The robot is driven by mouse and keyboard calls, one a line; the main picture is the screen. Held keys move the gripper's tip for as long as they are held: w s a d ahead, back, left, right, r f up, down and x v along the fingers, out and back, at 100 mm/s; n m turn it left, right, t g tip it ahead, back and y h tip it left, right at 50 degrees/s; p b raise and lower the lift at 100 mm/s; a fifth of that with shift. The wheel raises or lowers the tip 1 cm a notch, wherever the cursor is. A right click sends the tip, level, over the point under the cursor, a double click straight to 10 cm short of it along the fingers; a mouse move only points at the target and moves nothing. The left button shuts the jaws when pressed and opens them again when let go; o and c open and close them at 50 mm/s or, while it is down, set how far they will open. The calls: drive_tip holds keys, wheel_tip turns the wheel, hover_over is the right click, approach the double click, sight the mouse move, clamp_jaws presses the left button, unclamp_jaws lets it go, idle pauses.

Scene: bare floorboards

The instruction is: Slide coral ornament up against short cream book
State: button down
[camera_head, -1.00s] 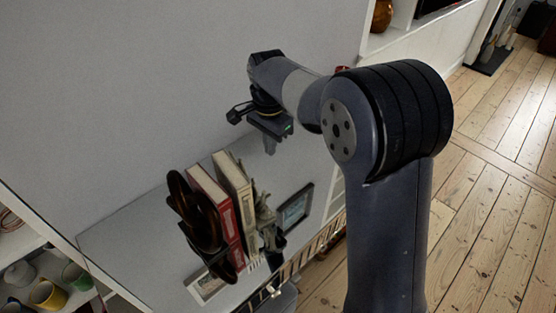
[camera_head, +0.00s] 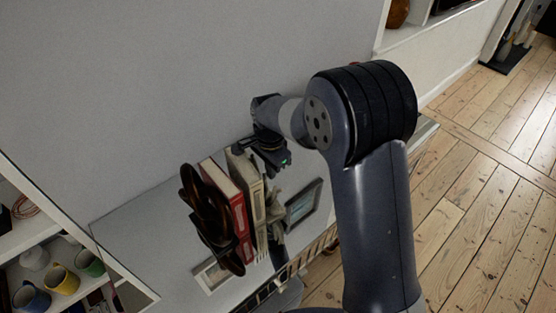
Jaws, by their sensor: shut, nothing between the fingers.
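The short cream book (camera_head: 247,190) stands upright on the grey-white surface beside a red book (camera_head: 229,188). A pale grey-green, branching piece (camera_head: 275,208), which looks like the coral ornament, stands just right of the cream book. I cannot tell whether the two touch. My gripper (camera_head: 273,170) is shut and empty, pointing down near the far upper end of the cream book and ornament. Its fingertips are hard to make out against them, so contact is unclear.
A dark brown looped ornament (camera_head: 208,225) stands left of the red book. A framed picture (camera_head: 303,205) lies to the right of the ornament. The surface (camera_head: 140,235) is clear at left; a wall rises behind it. Shelves with mugs (camera_head: 62,280) are at lower left.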

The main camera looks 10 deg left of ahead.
sight(262, 176)
drive_tip(key=shift+s+a, duration=0.15)
drive_tip(key=shift+s+a, duration=0.85)
drive_tip(key=shift+s, duration=0.15)
